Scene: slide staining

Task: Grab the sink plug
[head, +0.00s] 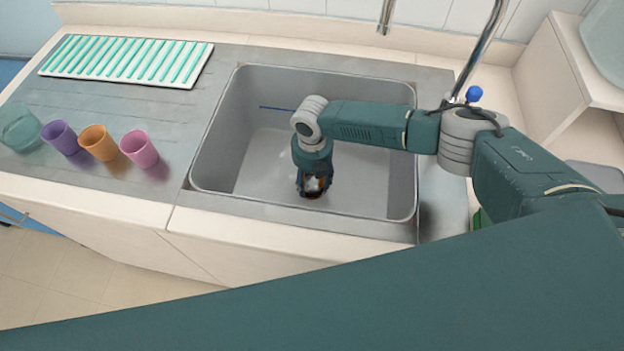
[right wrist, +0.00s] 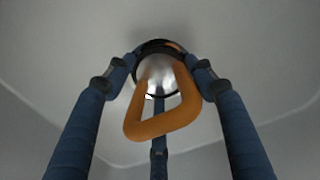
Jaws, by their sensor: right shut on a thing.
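The sink plug (right wrist: 160,74) shows in the right wrist view as a shiny metal dome with a dark rim and an orange loop. The blue-wrapped fingers of my right gripper (head: 313,190) are closed around its sides. In the head view this gripper points down inside the grey sink basin (head: 255,165), and the plug is mostly hidden by it. I cannot tell whether the plug touches the basin floor. My left gripper is not in view.
A chrome tap (head: 482,45) with a blue knob (head: 474,94) rises behind my right arm. On the left drainboard stand a teal cup (head: 20,130), a purple cup (head: 60,138), an orange cup (head: 99,143) and a pink cup (head: 139,150). A white-and-green rack (head: 127,60) lies behind them.

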